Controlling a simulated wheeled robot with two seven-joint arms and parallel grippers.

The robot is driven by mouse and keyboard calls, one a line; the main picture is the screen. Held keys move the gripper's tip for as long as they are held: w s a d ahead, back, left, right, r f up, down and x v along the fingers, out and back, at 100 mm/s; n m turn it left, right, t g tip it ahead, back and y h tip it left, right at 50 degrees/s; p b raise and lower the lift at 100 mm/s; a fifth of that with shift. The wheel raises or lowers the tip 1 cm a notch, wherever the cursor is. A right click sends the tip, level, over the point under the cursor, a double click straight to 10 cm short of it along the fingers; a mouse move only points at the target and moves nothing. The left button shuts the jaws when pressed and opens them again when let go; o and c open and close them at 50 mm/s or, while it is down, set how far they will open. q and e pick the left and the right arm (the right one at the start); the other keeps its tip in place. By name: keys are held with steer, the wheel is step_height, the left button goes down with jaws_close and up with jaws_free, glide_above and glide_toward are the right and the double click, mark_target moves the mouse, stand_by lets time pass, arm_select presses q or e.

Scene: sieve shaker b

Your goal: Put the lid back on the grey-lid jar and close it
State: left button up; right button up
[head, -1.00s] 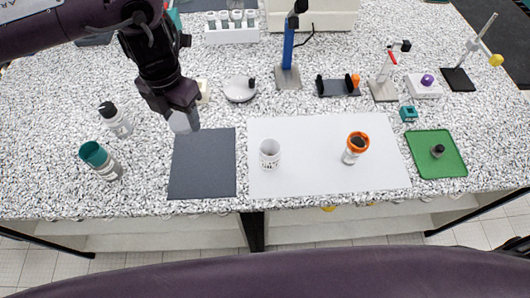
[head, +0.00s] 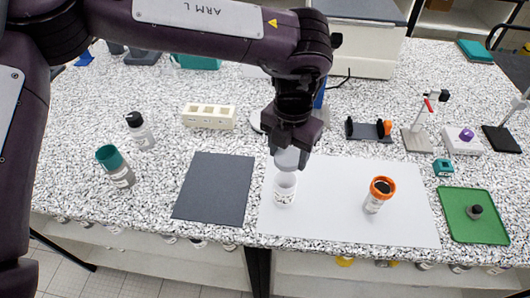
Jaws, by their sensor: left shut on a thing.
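The open white jar (head: 284,190) stands upright on the left part of the white mat (head: 333,222). My left gripper (head: 290,149) points down over this jar and is shut on a grey lid (head: 287,159). The lid is right above the jar's mouth and hides part of its rim. I cannot tell whether lid and jar touch. My right gripper is not in view.
A jar with an orange rim (head: 378,196) stands on the mat to the right. A dark grey mat (head: 215,189) lies empty at left. Two bottles, teal-capped (head: 116,167) and black-capped (head: 139,131), stand further left. A green tray (head: 473,226) lies right.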

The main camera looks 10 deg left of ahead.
arm_select(q)
steer(key=shift+d+f, duration=0.1)
steer(key=shift+f, duration=0.1)
steer(key=shift+w+a+f+b, duration=0.1)
steer(key=shift+a+f+b, duration=0.15)
steer(key=shift+f+b, duration=0.25)
step_height(320, 180, down, 3)
steer(key=shift+d+r+b, duration=0.1)
steer(key=shift+r+b, duration=0.1)
steer(key=shift+b, duration=1)
steer(key=shift+f+b, duration=0.4)
steer(key=shift+f, duration=0.45)
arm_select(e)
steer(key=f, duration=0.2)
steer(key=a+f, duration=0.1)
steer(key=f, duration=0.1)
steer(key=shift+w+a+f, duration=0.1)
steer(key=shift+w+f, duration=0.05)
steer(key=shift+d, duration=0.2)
arm_select(q)
steer(key=shift+f, duration=0.15)
steer(key=shift+f, duration=0.25)
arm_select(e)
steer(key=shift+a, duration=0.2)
arm_select(q)
steer(key=shift+f, duration=0.25)
